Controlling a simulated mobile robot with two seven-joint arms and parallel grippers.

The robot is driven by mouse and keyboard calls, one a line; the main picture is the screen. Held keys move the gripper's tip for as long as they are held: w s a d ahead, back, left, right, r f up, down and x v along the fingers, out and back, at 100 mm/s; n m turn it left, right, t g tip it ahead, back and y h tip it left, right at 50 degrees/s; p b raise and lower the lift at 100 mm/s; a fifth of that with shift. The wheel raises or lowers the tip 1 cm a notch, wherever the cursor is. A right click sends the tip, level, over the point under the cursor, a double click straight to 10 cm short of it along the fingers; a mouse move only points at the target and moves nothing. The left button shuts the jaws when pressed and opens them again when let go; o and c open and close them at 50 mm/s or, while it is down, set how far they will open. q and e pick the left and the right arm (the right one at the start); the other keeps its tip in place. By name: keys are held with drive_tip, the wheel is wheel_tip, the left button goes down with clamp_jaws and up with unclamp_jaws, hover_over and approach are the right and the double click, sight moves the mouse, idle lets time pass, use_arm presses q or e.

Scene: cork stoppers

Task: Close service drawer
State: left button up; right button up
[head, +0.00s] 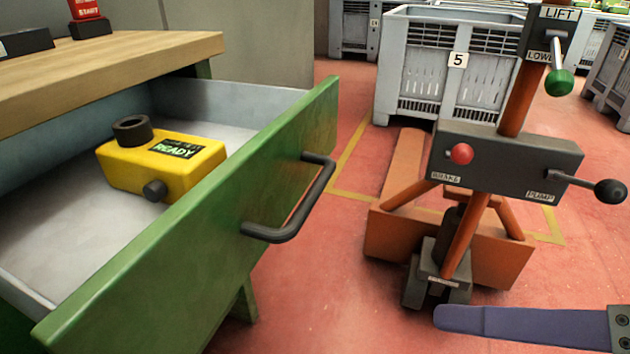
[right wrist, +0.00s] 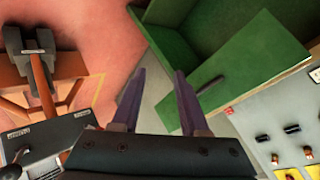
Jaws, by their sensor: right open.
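The service drawer (head: 100,235) is pulled out from under the wooden-topped bench in the head view, its grey inside showing. Its green front (head: 250,180) carries a dark bar handle (head: 300,205). A yellow device (head: 165,165) marked READY, with a dark ring on top, lies inside the drawer. My right gripper shows as a purple finger (head: 520,325) at the lower right, apart from the handle. In the right wrist view, my right gripper (right wrist: 160,78) has its two fingers spread with nothing between them. My left gripper is not in view.
An orange pallet truck (head: 480,240) with a dark control box and levers stands right of the drawer, by a grey crate (head: 440,70) marked 5. Red floor is open between drawer and truck. The right wrist view shows green panels (right wrist: 250,70) and a switch panel (right wrist: 285,125).

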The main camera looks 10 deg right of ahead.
drive_tip(key=w+f+m+t+y+b, duration=0.1)
drive_tip(key=b, duration=0.2)
drive_tip(key=w+f+m+t+y+b, duration=0.1)
drive_tip(key=w+f+m+b, duration=0.1)
drive_tip(key=b, duration=0.2)
drive_tip(key=shift+w+d+t+y, duration=0.25)
drive_tip(key=shift+d+t+y, duration=0.05)
drive_tip(key=shift+d+y, duration=0.1)
drive_tip(key=shift+c, duration=1.4)
drive_tip(key=w+d+r+m+t+b, duration=0.1)
drive_tip(key=m+b, duration=0.1)
drive_tip(key=w+d+r+m+t+y+b, duration=0.1)
drive_tip(key=m+t+b, duration=0.1)
drive_tip(key=b, duration=0.1)
drive_tip(key=w+d+r+m+t+b, duration=0.1)
drive_tip(key=d+m+b, duration=0.1)
drive_tip(key=shift+w+r+t+y, duration=0.1)
drive_tip(key=shift+t+y, duration=0.2)
clamp_jaws()
use_arm(q)
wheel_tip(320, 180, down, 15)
drive_tip(key=p, duration=0.2)
use_arm(e)
drive_tip(key=s+a+r+x, duration=0.1)
drive_tip(key=a+x, duration=0.1)
drive_tip(key=x, duration=1.1)
drive_tip(key=shift+s+m, duration=0.25)
drive_tip(key=shift+m, duration=0.15)
drive_tip(key=shift+d, duration=0.1)
